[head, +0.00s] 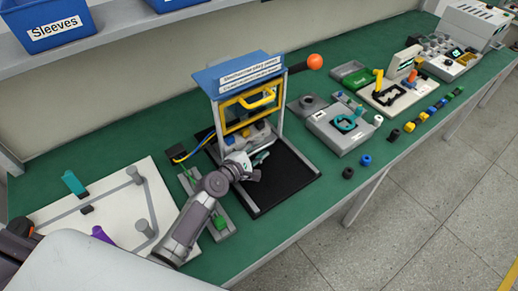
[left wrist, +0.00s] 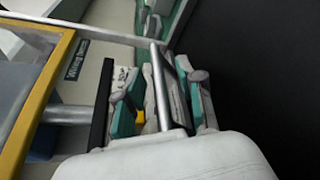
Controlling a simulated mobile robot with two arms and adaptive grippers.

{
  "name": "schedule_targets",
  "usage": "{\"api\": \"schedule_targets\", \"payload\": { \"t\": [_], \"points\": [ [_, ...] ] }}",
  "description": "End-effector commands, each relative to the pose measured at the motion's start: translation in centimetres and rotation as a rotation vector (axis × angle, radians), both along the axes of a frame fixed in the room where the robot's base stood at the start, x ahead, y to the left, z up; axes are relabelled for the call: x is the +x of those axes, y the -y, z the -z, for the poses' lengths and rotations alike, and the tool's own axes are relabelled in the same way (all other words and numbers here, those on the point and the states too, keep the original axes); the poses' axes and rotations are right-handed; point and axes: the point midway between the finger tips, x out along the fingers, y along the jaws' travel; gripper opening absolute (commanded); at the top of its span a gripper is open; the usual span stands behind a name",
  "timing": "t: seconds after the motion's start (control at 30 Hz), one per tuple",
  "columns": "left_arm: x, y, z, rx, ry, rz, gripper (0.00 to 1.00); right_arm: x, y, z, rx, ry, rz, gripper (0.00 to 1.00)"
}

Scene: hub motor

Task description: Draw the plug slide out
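My left gripper (head: 258,167) is inside the front opening of a blue-topped fixture (head: 238,77), above its black mat (head: 272,180). In the left wrist view the two teal-and-grey fingers (left wrist: 160,105) stand apart, with a thin metal bar (left wrist: 171,88) crossing the view between them. I see nothing clearly held. A grey rail (head: 222,232) with a green block (head: 219,222) lies left of the mat, partly behind my arm; I cannot tell whether this is the plug slide.
A black box (head: 178,152) with blue and yellow cables stands left of the fixture. A white board (head: 75,212) with pegs lies at the left. A grey unit (head: 342,130) and several small parts are at the right. The fixture posts stand close around my gripper.

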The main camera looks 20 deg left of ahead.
Motion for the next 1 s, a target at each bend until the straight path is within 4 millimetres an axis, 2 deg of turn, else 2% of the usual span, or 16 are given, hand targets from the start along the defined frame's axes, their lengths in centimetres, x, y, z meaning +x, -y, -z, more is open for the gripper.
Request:
{"api": "schedule_targets", "payload": {
  "t": [0.23,0.4,0.47,0.83,1.0],
  "points": [
    [0.0,0.0,0.0,0.000,0.000,0.000,0.36,-0.1,-0.7,0.0,0.008,-0.002,0.002,0.37],
    [0.0,0.0,0.0,-0.001,0.000,0.000,0.08,-0.4,-0.6,0.0,0.007,-0.005,0.002,0.37],
    [0.0,0.0,0.0,-0.001,0.000,0.000,0.00,-0.4,-0.6,0.0,0.007,-0.006,0.002,0.37],
    [-0.1,0.1,0.0,-0.001,-0.001,0.000,0.00,-0.5,0.0,0.0,0.000,-0.007,0.000,0.37],
    [-1.0,1.3,0.0,-0.003,-0.005,0.002,0.00,-0.4,-0.1,-0.8,0.001,-0.006,0.000,0.37]
  ]
}}
